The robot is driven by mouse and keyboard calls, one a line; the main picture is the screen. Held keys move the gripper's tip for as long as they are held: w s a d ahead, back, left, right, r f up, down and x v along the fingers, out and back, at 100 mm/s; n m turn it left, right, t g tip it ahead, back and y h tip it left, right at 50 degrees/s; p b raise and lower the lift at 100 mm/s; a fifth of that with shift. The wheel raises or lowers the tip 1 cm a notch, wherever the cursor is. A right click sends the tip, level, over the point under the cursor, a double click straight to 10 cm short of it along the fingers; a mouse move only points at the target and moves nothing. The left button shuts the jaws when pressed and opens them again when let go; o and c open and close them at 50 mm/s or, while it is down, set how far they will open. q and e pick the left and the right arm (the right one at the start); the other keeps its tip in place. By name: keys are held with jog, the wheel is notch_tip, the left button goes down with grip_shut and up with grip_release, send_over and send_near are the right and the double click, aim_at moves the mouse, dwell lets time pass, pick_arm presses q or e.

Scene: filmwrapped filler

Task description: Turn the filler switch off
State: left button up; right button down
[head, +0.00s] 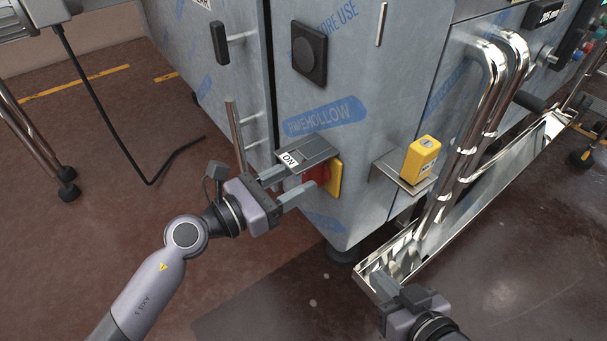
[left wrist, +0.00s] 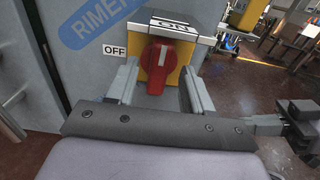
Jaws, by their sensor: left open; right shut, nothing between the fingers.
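The filler switch is a red rotary knob (head: 319,174) on a yellow plate (head: 336,180), low on the grey cabinet under a small grey hood (head: 308,154). In the left wrist view the knob (left wrist: 157,68) stands upright, its white mark pointing up toward the ON label (left wrist: 173,25). The OFF label (left wrist: 115,50) is to its left. My left gripper (head: 300,180) is open in front of the knob, its fingers (left wrist: 161,88) on either side of it; contact cannot be told. My right gripper (head: 381,280) is shut and empty at the bottom, away from the switch.
A yellow box (head: 421,158) sits on a metal bracket right of the switch. Chrome pipes (head: 474,120) and a shiny tray (head: 402,252) lie further right. A vertical door handle (head: 235,135) is close to my left gripper. The floor at left is mostly clear.

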aim_at(312, 174)
pick_arm(q)
jog(key=shift+x, duration=1.3)
grip_shut()
